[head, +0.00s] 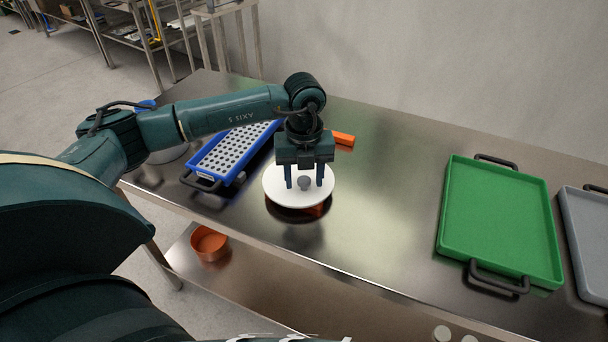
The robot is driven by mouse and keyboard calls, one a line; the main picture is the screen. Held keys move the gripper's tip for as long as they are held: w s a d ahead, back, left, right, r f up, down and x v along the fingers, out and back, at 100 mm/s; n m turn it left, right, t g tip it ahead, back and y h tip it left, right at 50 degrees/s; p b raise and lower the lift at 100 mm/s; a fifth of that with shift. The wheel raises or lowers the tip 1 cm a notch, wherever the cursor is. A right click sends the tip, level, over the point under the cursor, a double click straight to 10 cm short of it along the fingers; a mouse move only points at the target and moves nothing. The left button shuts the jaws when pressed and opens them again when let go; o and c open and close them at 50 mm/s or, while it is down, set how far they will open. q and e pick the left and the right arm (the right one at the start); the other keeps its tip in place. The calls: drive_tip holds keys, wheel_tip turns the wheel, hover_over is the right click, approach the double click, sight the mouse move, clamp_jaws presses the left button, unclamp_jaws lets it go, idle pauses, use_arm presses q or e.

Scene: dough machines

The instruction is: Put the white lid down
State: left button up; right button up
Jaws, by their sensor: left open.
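The white lid (277,190) is a round disc with a grey knob (305,184) at its middle. It lies roughly level over the steel table, near the table's front edge. A dark, partly orange patch shows under its front rim; I cannot tell whether the lid touches the table or rests on something. My left gripper (304,182) points down over the lid, its fingers open on either side of the knob. I cannot make out contact between the fingers and the knob. My right gripper is not in view.
Left of the lid is a blue perforated tray (231,152) with dark handles. An orange object (343,138) lies behind the lid. A green tray (501,220) and a grey tray (590,235) are at the right. An orange bowl (209,244) sits below the table. The steel table (385,200) between lid and green tray is clear.

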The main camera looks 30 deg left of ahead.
use_arm(q)
wheel_tip(320, 180, up, 12)
drive_tip(key=b, duration=0.1)
drive_tip(key=shift+r, duration=0.2)
idle(0.7)
